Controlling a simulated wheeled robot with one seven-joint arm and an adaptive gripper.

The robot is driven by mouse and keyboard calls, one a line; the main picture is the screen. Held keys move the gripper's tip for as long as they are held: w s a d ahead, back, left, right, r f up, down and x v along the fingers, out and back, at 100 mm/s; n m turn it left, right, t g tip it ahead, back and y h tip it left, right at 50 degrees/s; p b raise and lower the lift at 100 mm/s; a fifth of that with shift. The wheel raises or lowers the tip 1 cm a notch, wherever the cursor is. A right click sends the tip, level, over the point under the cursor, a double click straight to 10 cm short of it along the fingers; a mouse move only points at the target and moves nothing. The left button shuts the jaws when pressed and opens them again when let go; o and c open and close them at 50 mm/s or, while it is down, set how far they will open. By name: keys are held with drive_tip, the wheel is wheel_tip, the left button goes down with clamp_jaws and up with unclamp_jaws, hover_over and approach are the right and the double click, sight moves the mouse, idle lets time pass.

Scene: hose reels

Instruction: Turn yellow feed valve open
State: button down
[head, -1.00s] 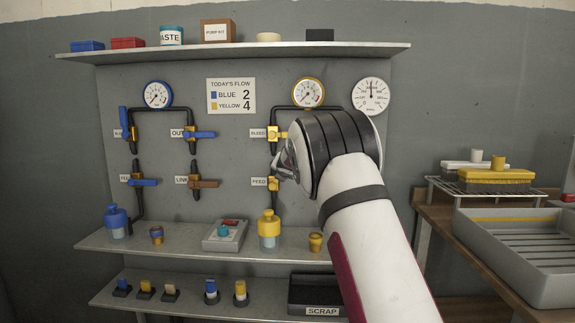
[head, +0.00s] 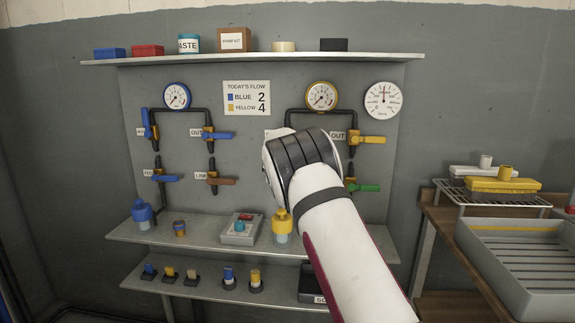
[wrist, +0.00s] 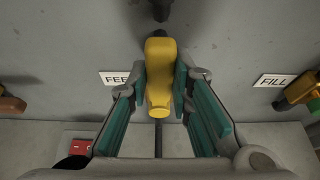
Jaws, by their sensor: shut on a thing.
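The yellow feed valve handle (wrist: 159,78) is in the middle of the wrist view, beside a partly covered label reading "FEE" (wrist: 114,78). It lies roughly in line with the dark pipe (wrist: 160,10). My gripper (wrist: 161,85) has its two teal-padded fingers on either side of the handle and is shut on it. In the head view my arm hides the feed valve and my gripper. The yellow-rimmed gauge (head: 321,97) above shows, but its reading is too small to tell.
A yellow-handled OUT valve (head: 368,139) and a green-handled valve (head: 364,187) are close right of my arm. A yellow-capped bottle (head: 282,227) stands on the shelf below. Blue-side valves (head: 213,135) are to the left. A grey tray (head: 520,225) is at the right.

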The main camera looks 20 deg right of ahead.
drive_tip(key=shift+a+f, duration=0.1)
drive_tip(key=shift+a, duration=0.05)
drive_tip(key=c, duration=1.4)
unclamp_jaws()
drive_tip(key=shift+c, duration=0.2)
drive_tip(key=v, duration=1.2)
